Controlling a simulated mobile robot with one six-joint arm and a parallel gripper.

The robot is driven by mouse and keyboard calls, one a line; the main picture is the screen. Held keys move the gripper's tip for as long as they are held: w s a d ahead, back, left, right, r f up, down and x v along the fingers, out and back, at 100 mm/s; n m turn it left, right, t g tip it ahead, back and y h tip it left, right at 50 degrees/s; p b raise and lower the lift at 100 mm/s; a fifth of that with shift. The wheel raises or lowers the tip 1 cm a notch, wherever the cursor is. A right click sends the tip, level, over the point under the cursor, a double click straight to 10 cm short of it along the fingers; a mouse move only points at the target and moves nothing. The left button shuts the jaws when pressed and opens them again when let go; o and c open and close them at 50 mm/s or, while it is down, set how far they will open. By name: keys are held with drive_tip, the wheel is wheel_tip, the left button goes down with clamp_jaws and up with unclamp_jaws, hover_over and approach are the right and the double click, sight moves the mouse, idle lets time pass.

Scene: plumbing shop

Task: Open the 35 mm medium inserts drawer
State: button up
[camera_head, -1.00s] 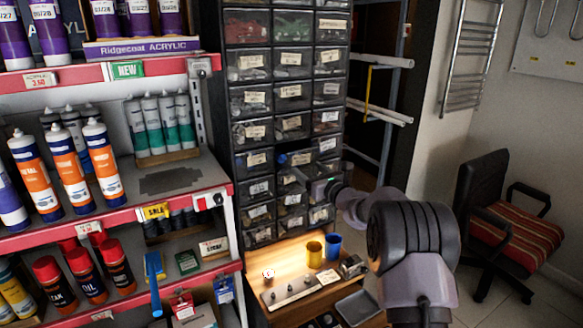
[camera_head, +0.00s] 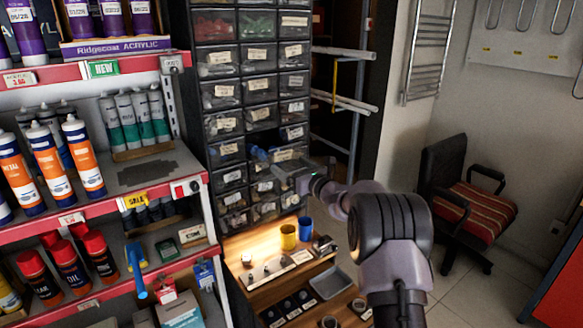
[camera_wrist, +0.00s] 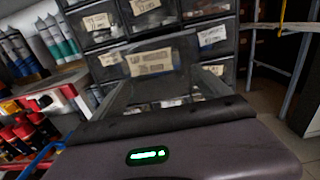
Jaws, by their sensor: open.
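The small-parts cabinet (camera_head: 202,135) is a tall black rack of clear-fronted drawers with cream labels. My gripper (camera_head: 270,160) is open in front of its lower-middle rows. It partly covers the drawer fronts there. In the wrist view, a drawer front with a large cream label (camera_wrist: 150,62) is straight ahead, between and just beyond the fingers (camera_wrist: 160,78). The label's print is too blurred to read, so I cannot tell which drawer is the 35 mm medium inserts one. I cannot tell whether the fingers touch the drawer.
A red-edged shelf (camera_head: 100,210) with tubes and cans stands close on the left. Below the cabinet is a lit wooden bench (camera_head: 262,245) with a yellow cup (camera_head: 288,237) and a blue cup (camera_head: 305,229). A chair (camera_head: 465,195) stands right, with free floor before it.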

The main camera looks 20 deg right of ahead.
drive_tip(key=shift+s, duration=0.1)
drive_tip(key=p+v, duration=0.3)
drive_tip(key=v, duration=1.4)
drive_tip(key=shift+s, duration=0.1)
